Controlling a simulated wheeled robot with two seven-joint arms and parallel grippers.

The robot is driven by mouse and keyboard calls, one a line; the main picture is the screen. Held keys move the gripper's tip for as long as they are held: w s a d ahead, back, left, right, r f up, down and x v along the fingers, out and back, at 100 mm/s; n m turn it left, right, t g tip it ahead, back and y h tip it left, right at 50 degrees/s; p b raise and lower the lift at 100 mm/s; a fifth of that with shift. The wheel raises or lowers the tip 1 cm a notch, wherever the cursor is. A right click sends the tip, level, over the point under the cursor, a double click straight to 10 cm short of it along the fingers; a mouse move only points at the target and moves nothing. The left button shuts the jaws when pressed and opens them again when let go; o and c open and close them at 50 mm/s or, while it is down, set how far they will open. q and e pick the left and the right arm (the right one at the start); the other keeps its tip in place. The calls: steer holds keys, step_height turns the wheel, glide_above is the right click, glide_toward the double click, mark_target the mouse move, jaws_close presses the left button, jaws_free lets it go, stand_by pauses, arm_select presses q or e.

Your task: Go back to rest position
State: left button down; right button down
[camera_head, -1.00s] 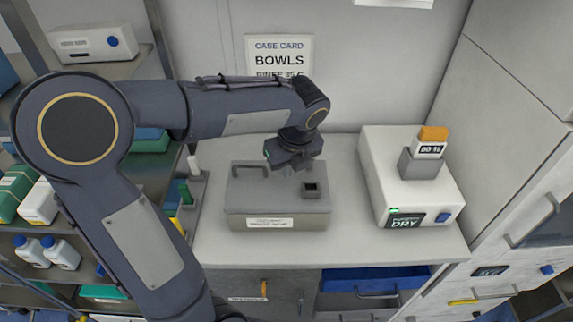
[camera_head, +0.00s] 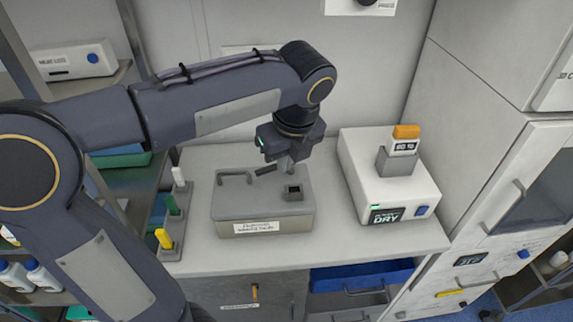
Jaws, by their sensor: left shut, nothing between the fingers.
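My left gripper (camera_head: 288,166) hangs from my left arm, which comes in from the left. It is shut and empty, above the back right part of a grey lidded box (camera_head: 245,208). The box stands on the pale counter and has a lid handle, a small square socket (camera_head: 293,190) and a white label on its front. I cannot tell whether the fingertips touch the box. My right gripper is not in view.
A white device (camera_head: 385,185) marked DRY, with an orange-topped block in its holder, stands right of the box. A rack with coloured pegs (camera_head: 172,225) stands left. An open blue drawer (camera_head: 360,277) is below the counter (camera_head: 330,238). Tall cabinets stand right.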

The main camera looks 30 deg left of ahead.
arm_select(q)
steer(key=shift+w+r, duration=0.1)
steer(key=shift+r, duration=0.05)
steer(key=s+f+n+t+h, duration=0.2)
steer(key=s+n, duration=0.6)
steer(key=n, duration=0.5)
steer(key=s+f+n+t+h, duration=0.2)
steer(key=s+f+n+h, duration=0.2)
steer(key=n, duration=0.9)
steer(key=s+f, duration=0.3)
steer(key=s, duration=0.1)
steer(key=shift+d+n, duration=0.2)
steer(key=shift+n, duration=0.1)
